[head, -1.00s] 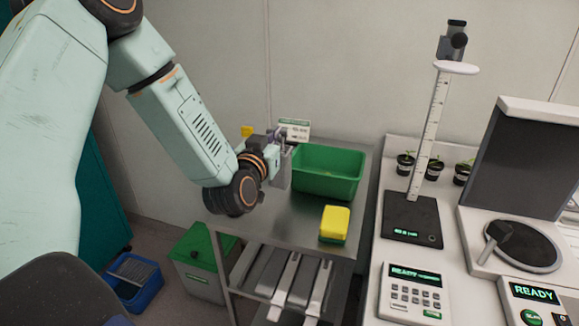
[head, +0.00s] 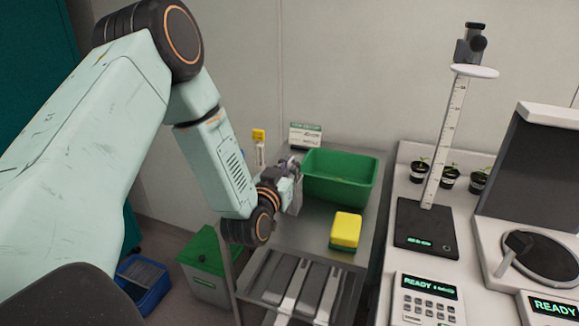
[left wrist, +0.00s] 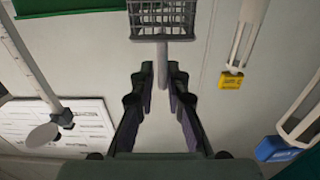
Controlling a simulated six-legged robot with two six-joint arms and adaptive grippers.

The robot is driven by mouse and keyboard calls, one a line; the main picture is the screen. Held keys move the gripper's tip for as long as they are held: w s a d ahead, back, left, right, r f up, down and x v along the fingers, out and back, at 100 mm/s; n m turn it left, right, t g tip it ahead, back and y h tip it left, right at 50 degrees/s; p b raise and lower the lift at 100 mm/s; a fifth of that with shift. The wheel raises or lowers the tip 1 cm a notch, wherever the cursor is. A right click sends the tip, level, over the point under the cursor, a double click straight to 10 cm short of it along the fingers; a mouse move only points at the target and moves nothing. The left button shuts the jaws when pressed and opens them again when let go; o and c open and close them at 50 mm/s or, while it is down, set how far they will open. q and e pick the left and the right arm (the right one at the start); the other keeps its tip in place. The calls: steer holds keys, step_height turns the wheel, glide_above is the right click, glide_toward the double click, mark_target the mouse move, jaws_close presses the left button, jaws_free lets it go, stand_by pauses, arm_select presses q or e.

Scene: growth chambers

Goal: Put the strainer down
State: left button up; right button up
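The strainer (left wrist: 163,18) shows in the left wrist view as a grey wire basket with a straight handle. My left gripper (left wrist: 161,72) has its fingertips on either side of the handle and appears shut on it. In the head view the left gripper (head: 288,168) is over the steel cart (head: 313,222), just left of the green tub (head: 345,182). A grey part of the strainer (head: 296,201) hangs below the fingers there. Whether it touches the cart top is unclear. My right gripper is not in view.
A yellow block with a dark green base (head: 346,230) stands on the cart in front of the tub. A yellow-topped item (head: 259,136) and a small card sign (head: 305,136) are behind the gripper. A white bench (head: 400,240) with instruments stands at right.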

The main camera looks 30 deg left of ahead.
arm_select(q)
steer(key=shift+o, duration=1.2)
steer(key=shift+s+r, duration=0.2)
steer(key=shift+s, duration=0.05)
steer(key=shift+a, duration=0.15)
